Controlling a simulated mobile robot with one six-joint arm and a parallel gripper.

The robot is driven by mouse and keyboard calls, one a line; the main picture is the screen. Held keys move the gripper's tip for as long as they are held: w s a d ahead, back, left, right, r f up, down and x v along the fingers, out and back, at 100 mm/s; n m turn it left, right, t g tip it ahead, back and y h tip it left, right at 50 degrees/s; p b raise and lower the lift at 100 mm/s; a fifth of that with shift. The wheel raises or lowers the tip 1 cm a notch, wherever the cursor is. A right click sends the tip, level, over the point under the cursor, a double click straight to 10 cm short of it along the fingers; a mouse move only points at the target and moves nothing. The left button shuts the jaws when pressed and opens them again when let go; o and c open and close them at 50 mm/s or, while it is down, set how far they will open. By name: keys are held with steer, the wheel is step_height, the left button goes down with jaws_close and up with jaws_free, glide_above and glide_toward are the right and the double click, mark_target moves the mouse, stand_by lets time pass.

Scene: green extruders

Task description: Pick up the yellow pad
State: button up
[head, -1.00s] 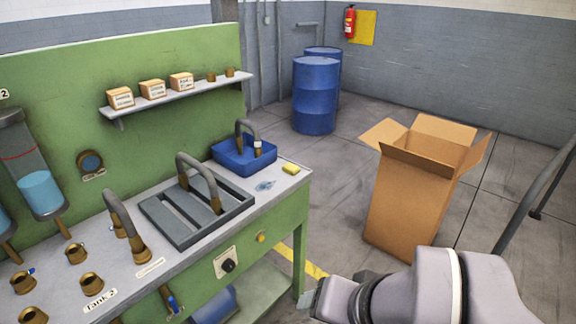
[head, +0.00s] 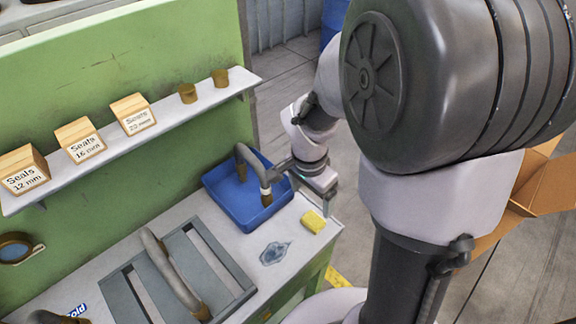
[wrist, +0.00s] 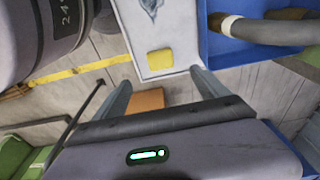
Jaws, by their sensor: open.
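The yellow pad (head: 313,221) lies on the white worktop near its right end, just right of the blue tray. In the wrist view the pad (wrist: 160,63) lies on the worktop beyond my fingertips, between their lines. My gripper (wrist: 158,82) is open and empty, its two fingers apart. In the head view my gripper (head: 325,198) is above and behind the pad, by the worktop's end, partly hidden by its own body. No contact with the pad shows.
A blue tray (head: 215,205) with a hose and brass nozzle stands beside the pad. A grey rack (head: 125,290) sits nearer. A wet patch (head: 273,253) marks the worktop. A shelf (head: 150,135) holds seal boxes and brass pieces. A cardboard box (head: 545,180) stands on the floor at right.

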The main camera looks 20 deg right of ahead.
steer(key=b, duration=0.2)
glide_above(313, 220)
steer(key=f, duration=0.5)
steer(key=a+f, duration=0.1)
steer(key=f, duration=0.1)
steer(key=shift+s+f, duration=0.2)
steer(key=shift+f, duration=0.1)
steer(key=f, duration=0.2)
steer(key=d+f+b, duration=0.1)
steer(key=f, duration=0.2)
steer(key=shift+w, duration=0.2)
steer(key=shift+r, duration=0.1)
steer(key=c, duration=1.5)
steer(key=shift+o, duration=0.2)
